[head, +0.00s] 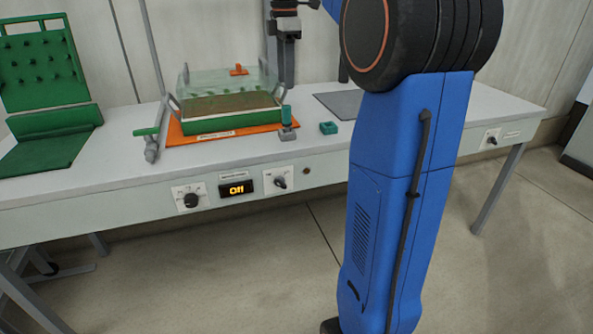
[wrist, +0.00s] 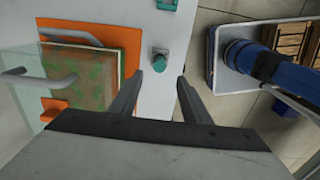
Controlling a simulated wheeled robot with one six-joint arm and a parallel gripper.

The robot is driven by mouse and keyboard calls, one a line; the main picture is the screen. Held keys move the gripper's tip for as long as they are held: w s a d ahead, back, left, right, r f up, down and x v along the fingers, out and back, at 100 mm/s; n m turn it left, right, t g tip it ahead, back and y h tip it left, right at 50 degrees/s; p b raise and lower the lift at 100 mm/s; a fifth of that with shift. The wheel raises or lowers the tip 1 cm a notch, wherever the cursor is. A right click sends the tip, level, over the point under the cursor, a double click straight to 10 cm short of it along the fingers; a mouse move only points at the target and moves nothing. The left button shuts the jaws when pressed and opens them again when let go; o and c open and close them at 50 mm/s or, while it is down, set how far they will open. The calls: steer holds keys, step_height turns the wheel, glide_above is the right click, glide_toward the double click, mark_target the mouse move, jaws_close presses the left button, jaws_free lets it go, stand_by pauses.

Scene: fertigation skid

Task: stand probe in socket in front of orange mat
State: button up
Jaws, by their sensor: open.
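The probe is a short teal cylinder (head: 286,115), upright on a small grey block that looks like the socket (head: 288,134), at the front right corner of the orange mat (head: 175,137). The wrist view shows the probe's round teal top (wrist: 160,57) with grey beside it; how deep it sits is hidden. My gripper (head: 287,86) is open and points down above the probe, apart from it. In the wrist view its fingers (wrist: 168,80) are spread with nothing between them, and the probe shows just beyond their tips. The orange mat (wrist: 128,48) lies to their left.
A clear-sided tray (head: 222,122) with green front and metal handles stands on the mat. A teal block (head: 328,128) sits right of the probe, before a grey pad (head: 340,103). A green pegboard stand (head: 45,90) is at left. Knobs and a display reading "Off" (head: 237,188) line the bench front.

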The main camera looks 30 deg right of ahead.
steer(key=s+a+f+m+t, duration=0.1)
steer(key=s+a+f+m, duration=0.4)
steer(key=s+f, duration=0.3)
steer(key=s+a+f+m+t, duration=0.2)
steer(key=s+a+f+m, duration=0.3)
steer(key=s+f, duration=0.3)
steer(key=s+a+f+m+t, duration=0.1)
steer(key=s+a+f+m, duration=0.3)
steer(key=s+f, duration=0.4)
steer(key=s+a, duration=0.1)
steer(key=s, duration=0.5)
steer(key=shift+a+m+t, duration=0.35)
steer(key=shift+m+t, duration=0.05)
steer(key=shift+r, duration=0.1)
